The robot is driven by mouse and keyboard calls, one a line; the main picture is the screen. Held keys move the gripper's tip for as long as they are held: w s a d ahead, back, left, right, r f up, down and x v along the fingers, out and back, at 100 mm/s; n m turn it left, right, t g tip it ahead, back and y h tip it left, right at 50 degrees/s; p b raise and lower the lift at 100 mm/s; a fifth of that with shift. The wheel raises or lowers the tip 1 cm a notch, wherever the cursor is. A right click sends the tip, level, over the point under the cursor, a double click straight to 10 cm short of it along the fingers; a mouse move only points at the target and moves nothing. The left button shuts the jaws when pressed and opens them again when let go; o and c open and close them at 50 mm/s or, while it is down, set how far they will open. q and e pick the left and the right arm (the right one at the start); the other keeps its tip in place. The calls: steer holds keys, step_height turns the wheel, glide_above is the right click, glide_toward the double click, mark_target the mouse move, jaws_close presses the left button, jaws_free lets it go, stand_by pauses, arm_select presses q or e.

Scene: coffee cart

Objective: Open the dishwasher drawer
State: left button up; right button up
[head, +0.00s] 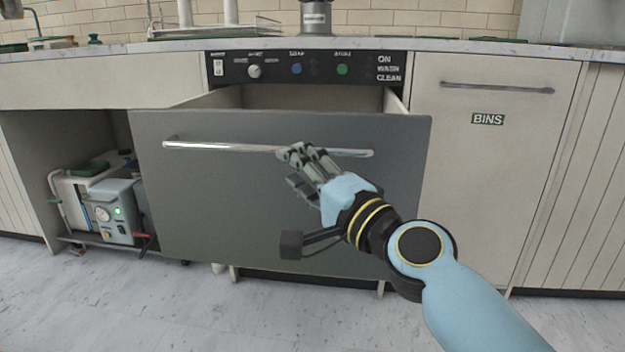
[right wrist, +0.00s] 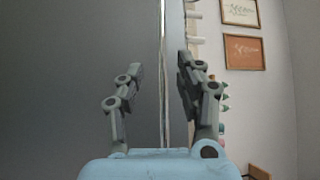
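The dishwasher drawer (head: 230,205) has a grey front and stands partly pulled out from under the counter, its light side walls showing behind the front. Its silver bar handle (head: 215,147) runs across the upper front. My right gripper (head: 303,152) is at the handle, right of its middle. In the right wrist view the bar (right wrist: 162,75) stands between the two fingers of my right gripper (right wrist: 158,82), with gaps on both sides, so the gripper is open. Whether the fingertips reach past the bar is hard to tell. My left gripper is not in view.
A control panel (head: 300,68) with knobs sits above the drawer. A closed BINS cabinet (head: 490,170) is at the right. An open bay at the left holds a machine (head: 115,210) with a gauge. The floor (head: 180,310) in front is clear.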

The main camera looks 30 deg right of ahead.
steer(key=v, duration=0.4)
steer(key=shift+f, duration=0.1)
stand_by(0.3)
